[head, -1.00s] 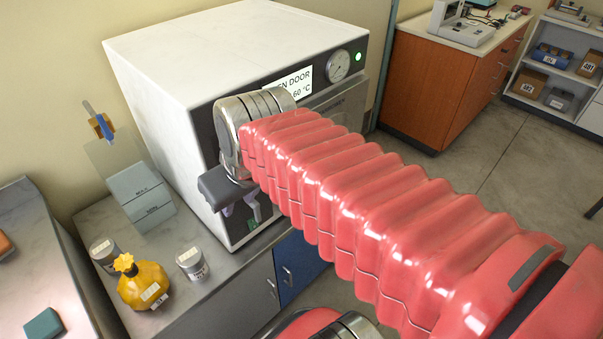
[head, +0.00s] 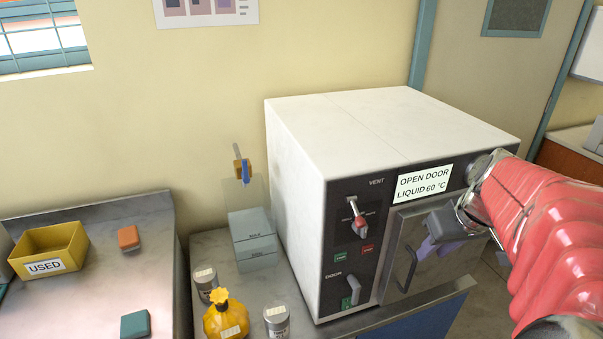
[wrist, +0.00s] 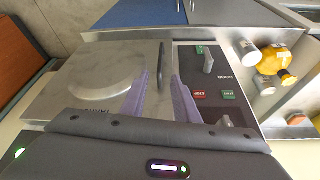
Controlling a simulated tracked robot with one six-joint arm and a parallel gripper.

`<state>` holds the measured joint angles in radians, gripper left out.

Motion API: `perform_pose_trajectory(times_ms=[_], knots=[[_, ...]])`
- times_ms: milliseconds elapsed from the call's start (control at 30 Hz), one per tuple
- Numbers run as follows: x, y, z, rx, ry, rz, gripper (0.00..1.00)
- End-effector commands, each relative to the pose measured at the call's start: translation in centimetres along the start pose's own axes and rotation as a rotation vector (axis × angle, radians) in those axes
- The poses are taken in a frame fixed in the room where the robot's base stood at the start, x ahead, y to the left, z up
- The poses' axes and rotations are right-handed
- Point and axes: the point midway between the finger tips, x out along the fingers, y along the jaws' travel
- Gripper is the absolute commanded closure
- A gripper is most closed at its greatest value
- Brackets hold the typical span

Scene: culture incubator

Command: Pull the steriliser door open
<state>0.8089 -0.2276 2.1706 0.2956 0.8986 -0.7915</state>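The steriliser (head: 300,180) is a white box with a dark front panel. Its grey metal door (head: 440,255) looks closed. A dark bar handle (head: 404,268) stands upright near the door's left edge; the handle also shows in the wrist view (wrist: 161,66). My gripper (head: 428,248) is in front of the door, up and right of the handle. In the wrist view its two purple fingers (wrist: 161,76) are apart, with the handle lined up between their tips. I cannot tell whether they touch it. The DOOR lever (head: 353,289) hangs at the panel's lower left.
The display (head: 423,182) reads "OPEN DOOR LIQUID 60 °C". The VENT lever (head: 359,220) has a red knob. A yellow bottle (head: 226,318) and small tins (head: 276,321) stand on the bench left of the steriliser. A yellow USED bin (head: 48,248) stands farther left.

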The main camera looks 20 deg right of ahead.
Motion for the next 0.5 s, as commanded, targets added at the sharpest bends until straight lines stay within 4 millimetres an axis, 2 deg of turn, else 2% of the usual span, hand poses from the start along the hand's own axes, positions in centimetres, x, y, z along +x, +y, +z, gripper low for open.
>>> perform_pose_trajectory(times_ms=[267,500], knots=[[0.1,-0.1,0.0,-0.001,-0.001,0.000,0.72],[1.9,-0.2,0.1,-0.001,-0.003,-0.003,0.72]])
